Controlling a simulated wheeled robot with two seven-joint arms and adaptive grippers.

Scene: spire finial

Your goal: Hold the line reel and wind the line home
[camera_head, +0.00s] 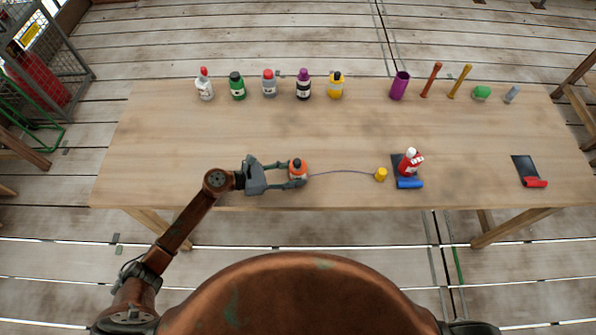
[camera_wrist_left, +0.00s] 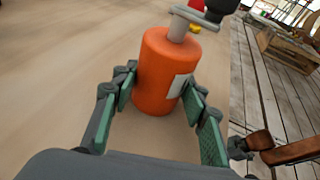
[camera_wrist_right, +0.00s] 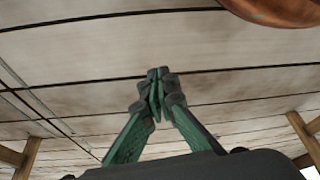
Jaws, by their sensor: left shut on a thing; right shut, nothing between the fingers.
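The line reel (camera_head: 297,168) is an orange cylinder standing on the table, with a white label and a grey crank with a dark knob on top. My left gripper (camera_head: 296,177) is shut on its sides. In the left wrist view the reel (camera_wrist_left: 160,80) stands upright between the green finger pads. A thin grey line (camera_head: 340,172) runs from the reel, slightly curved, to a small yellow piece (camera_head: 381,174) on the table at the right. My right gripper (camera_wrist_right: 157,88) is shut and empty over the plank floor, outside the head view.
Several bottles (camera_head: 303,86) line the back of the table (camera_head: 230,130), with a purple cup (camera_head: 400,86) and orange sticks farther right. A red and white bottle (camera_head: 409,161) and blue roll (camera_head: 410,183) sit on a dark mat. A red roll (camera_head: 535,182) lies far right.

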